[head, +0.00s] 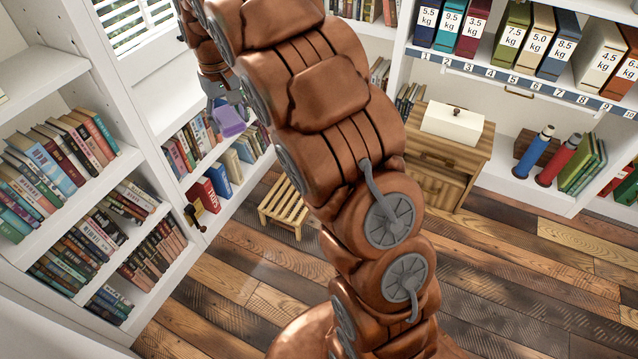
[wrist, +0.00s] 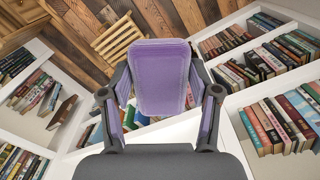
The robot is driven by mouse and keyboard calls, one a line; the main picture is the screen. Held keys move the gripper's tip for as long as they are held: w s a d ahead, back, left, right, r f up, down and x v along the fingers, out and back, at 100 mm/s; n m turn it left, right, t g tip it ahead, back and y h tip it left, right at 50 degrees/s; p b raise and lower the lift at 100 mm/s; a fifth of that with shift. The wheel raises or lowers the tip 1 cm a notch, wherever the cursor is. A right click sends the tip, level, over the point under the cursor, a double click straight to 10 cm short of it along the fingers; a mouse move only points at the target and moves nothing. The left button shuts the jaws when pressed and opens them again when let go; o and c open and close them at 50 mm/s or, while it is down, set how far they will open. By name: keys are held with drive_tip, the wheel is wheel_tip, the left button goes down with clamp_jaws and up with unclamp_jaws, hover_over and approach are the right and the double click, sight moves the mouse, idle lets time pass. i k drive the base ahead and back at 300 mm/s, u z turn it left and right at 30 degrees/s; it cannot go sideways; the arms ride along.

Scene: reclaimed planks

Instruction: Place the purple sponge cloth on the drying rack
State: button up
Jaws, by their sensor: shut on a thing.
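The purple sponge cloth (head: 229,122) is held in my gripper (head: 226,103), up near the left-hand bookshelves in the head view. In the wrist view the purple cloth (wrist: 160,72) stands up between the two fingers of my gripper (wrist: 160,88), which are shut on it. The drying rack, a low slatted wooden rack (head: 285,206), stands on the plank floor, below and to the right of the cloth in the head view. My arm hides part of the area right of it. In the wrist view the rack (wrist: 116,40) shows beyond the cloth, at upper left, and is apart from it.
White bookshelves (head: 101,222) full of books line the left side. A wooden cabinet (head: 446,160) with a white box (head: 452,122) on top stands behind my arm. Shelves with labelled binders (head: 472,33) fill the right. The plank floor (head: 500,280) is clear at front right.

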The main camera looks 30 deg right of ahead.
sight(292, 194)
drive_tip(key=z, duration=0.25)
drive_tip(key=i, duration=1)
drive_tip(key=u, duration=0.7)
